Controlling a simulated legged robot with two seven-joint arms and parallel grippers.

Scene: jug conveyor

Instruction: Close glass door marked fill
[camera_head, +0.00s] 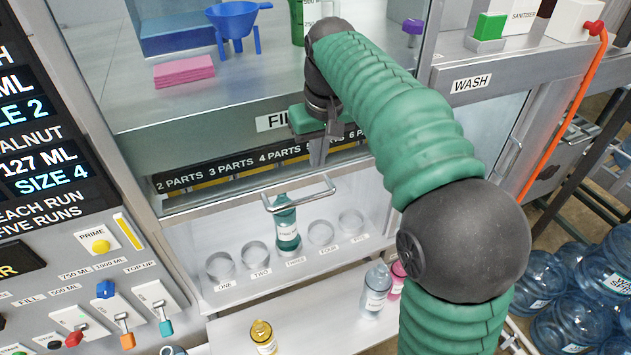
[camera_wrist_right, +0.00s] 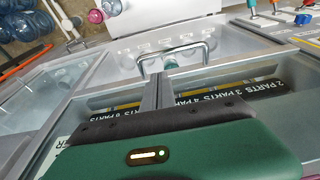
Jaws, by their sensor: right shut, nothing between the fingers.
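The glass door marked fill shows below the FILL label (camera_head: 272,122) in the head view. Its metal handle (camera_head: 304,200) is a U-shaped bar on a grey rail and also shows in the wrist view (camera_wrist_right: 172,49). The compartment behind and below the handle is visible, with a teal bottle (camera_head: 286,228) in the holder marked THREE; how far the door stands open I cannot tell. My right gripper (camera_head: 318,160) is shut and empty, above and behind the handle, apart from it. It points at the parts strip (camera_head: 215,174). My left gripper is not in view.
Empty ring holders (camera_head: 220,265) flank the teal bottle. A yellow bottle (camera_head: 263,338) and a clear bottle (camera_head: 376,290) stand on the lower ledge. A switch panel (camera_head: 75,290) lies at left. The WASH compartment (camera_head: 470,84) is at right, beside blue jugs (camera_head: 580,320).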

